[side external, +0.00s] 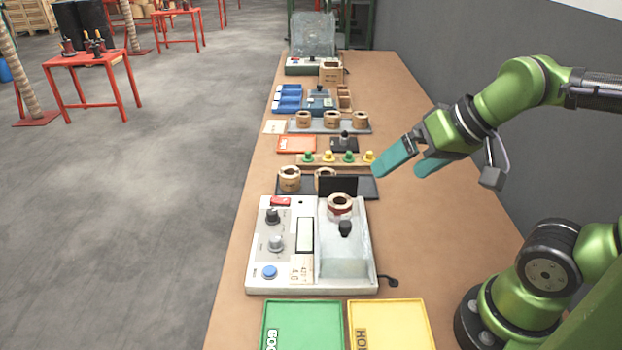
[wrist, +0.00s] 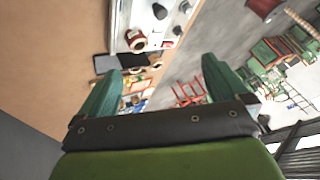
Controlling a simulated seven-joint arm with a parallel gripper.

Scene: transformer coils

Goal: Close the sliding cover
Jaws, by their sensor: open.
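The white tester (side external: 284,283) stands on the bench in the side view, with knobs and a blue button on its left half. Its right half is a bay with a pale, see-through sliding cover (side external: 343,267) carrying a black knob (side external: 345,229). A brown coil with a red band (side external: 340,205) sits at the bay's far end, behind the knob, before an upright black panel (side external: 338,187). How far the cover reaches is hard to tell. My gripper (side external: 402,170) is open and empty, above and right of the tester, apart from the knob. The wrist view shows the tester (wrist: 118,30) beyond its fingers (wrist: 160,68).
Green (side external: 302,343) and yellow (side external: 388,343) trays lie in front of the tester. Behind it are a dark tray with coils (side external: 367,189), a row of coloured pegs (side external: 337,160) and more trays. The bench right of the tester is mostly clear, except for a black cable (side external: 390,282).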

